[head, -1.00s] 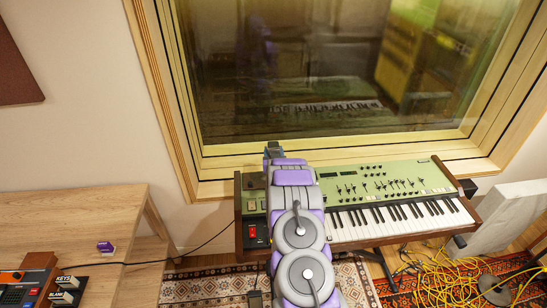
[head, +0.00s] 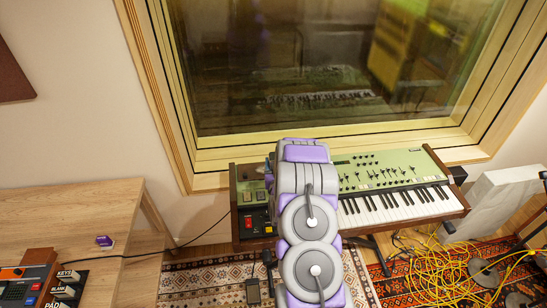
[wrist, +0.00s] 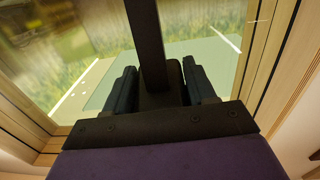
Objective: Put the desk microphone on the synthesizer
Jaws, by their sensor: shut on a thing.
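The synthesizer (head: 400,172) stands below the window, with a green sloped panel, wooden ends and black and white keys. My arm crosses in front of its left part and hides some of the panel and keys. In the head view my gripper is hidden behind my own arm. In the wrist view my gripper (wrist: 160,82) is shut on a dark thing, probably the desk microphone (wrist: 149,40), with a straight dark bar running up out of view. Its other end cannot be seen. The window fills the view behind it, and the synthesizer does not show there.
A wooden desk (head: 70,210) at the left bears a small purple item (head: 104,241) and boxes with labelled buttons (head: 70,281). A white block (head: 505,200) stands right of the synthesizer. Yellow cables (head: 440,270) lie on the rug. The window (head: 320,70) rises behind.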

